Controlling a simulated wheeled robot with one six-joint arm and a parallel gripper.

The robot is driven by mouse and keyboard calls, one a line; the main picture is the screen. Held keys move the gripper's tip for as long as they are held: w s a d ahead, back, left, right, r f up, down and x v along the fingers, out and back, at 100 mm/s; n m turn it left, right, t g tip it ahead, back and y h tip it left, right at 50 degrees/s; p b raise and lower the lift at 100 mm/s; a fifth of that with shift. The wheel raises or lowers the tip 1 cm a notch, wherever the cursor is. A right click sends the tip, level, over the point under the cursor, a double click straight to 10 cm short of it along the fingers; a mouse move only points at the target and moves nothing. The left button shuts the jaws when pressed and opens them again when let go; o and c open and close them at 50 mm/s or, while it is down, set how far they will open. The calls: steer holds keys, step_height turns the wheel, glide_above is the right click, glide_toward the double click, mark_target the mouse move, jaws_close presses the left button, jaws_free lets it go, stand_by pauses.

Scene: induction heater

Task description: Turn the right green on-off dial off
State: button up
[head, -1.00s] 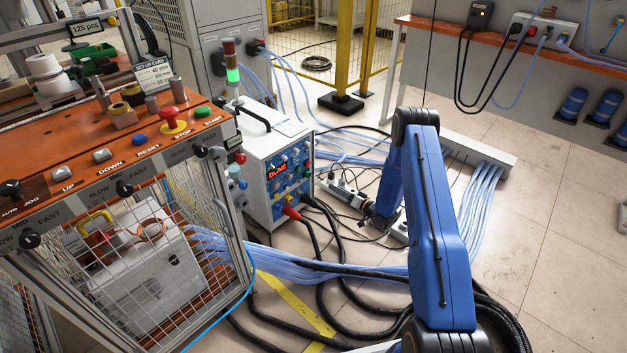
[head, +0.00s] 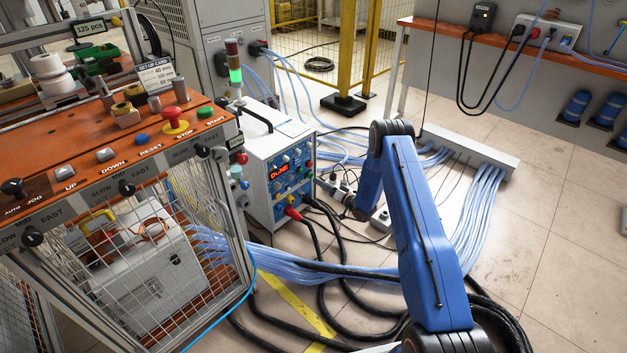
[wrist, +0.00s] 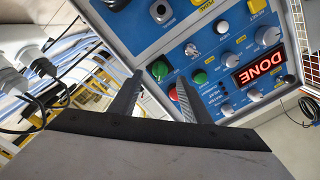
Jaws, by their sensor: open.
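The induction heater (head: 272,190) is a white box with a blue front panel and a lit red DONE display (wrist: 258,68). In the wrist view, one green control (wrist: 159,69) shows between my fingertips, and a second green control (wrist: 199,77) shows just right of the right fingertip. I cannot tell their on or off settings. My gripper (wrist: 158,80) is open and empty, with its fingers pointing at the panel. Whether a finger touches the panel is unclear. A red control (wrist: 173,95) is partly hidden by the right finger. In the head view my gripper is mostly hidden behind my arm.
White and grey knobs (wrist: 226,58) sit close right of the fingers. Black cables (head: 325,245) and blue hoses (head: 310,265) cross the floor before the heater. A caged control stand (head: 120,190) is at left. Open floor (head: 570,230) lies at right.

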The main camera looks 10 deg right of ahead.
mark_target(310, 175)
steer(key=shift+x, duration=2.9)
steer(key=c, duration=1)
